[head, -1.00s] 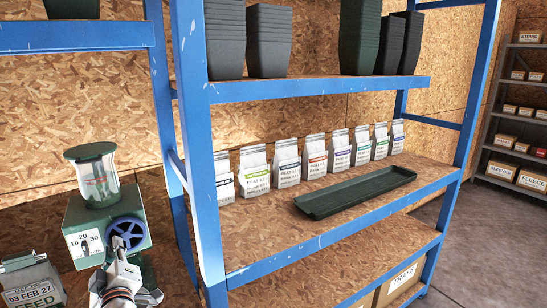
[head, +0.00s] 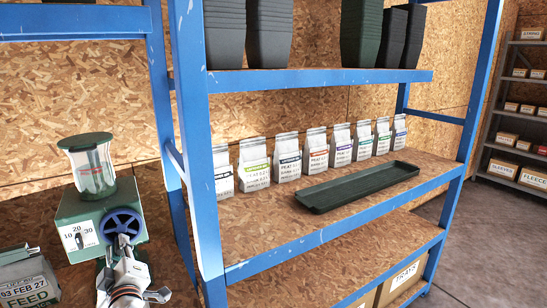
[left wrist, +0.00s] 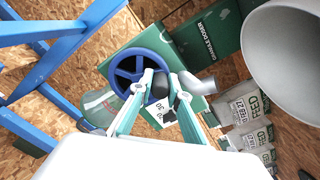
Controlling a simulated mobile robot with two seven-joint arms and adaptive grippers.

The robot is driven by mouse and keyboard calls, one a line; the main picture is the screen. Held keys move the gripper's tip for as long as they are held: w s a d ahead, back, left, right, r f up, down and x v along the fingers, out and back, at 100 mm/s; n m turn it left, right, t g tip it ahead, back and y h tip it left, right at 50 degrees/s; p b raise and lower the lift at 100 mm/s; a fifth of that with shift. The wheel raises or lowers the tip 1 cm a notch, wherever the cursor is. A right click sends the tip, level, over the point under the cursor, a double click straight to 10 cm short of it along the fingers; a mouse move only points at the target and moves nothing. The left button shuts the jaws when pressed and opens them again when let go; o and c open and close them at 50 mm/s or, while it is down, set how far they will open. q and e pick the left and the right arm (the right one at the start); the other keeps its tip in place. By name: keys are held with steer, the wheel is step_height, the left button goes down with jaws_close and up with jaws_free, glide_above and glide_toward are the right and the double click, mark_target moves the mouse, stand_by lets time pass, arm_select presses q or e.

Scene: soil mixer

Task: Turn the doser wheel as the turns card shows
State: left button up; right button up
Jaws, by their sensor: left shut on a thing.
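The granule doser (head: 140,215) is a green box at the left with a clear, green-lidded jar (head: 92,165) on top. Its white scale plate (head: 78,236) reads 10, 20, 30. The blue spoked doser wheel (head: 110,222) is on its front; it also shows in the left wrist view (left wrist: 113,72). My left gripper (head: 124,240) is at the wheel's lower part, shut on it; in the left wrist view its fingers (left wrist: 160,76) overlap the wheel's rim and hide part of the scale plate. I cannot make out a turns card. My right gripper is not in view.
Feed bags (head: 28,282) stand to the left of the doser. A blue-framed rack (head: 200,150) is close on its right, holding white peat bags (head: 287,160) and a dark green tray (head: 358,186). In the left wrist view a large grey round shape (left wrist: 285,55) is at the upper right.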

mark_target(134, 231)
arm_select(q)
steer(key=shift+w+d, duration=0.2)
steer(key=shift+d, duration=0.1)
steer(key=shift+r, duration=0.2)
steer(key=shift+w+d+b, duration=0.5)
steer(key=shift+d+b, duration=0.05)
steer(key=shift+d, duration=0.3)
steer(key=shift+a, duration=0.1)
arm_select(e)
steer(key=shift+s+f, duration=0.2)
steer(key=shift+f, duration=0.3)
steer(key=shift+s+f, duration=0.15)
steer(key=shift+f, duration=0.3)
arm_select(q)
steer(key=shift+w+d+r, duration=0.35)
steer(key=shift+d+r, duration=0.1)
steer(key=shift+d, duration=0.1)
steer(key=shift+r, duration=0.1)
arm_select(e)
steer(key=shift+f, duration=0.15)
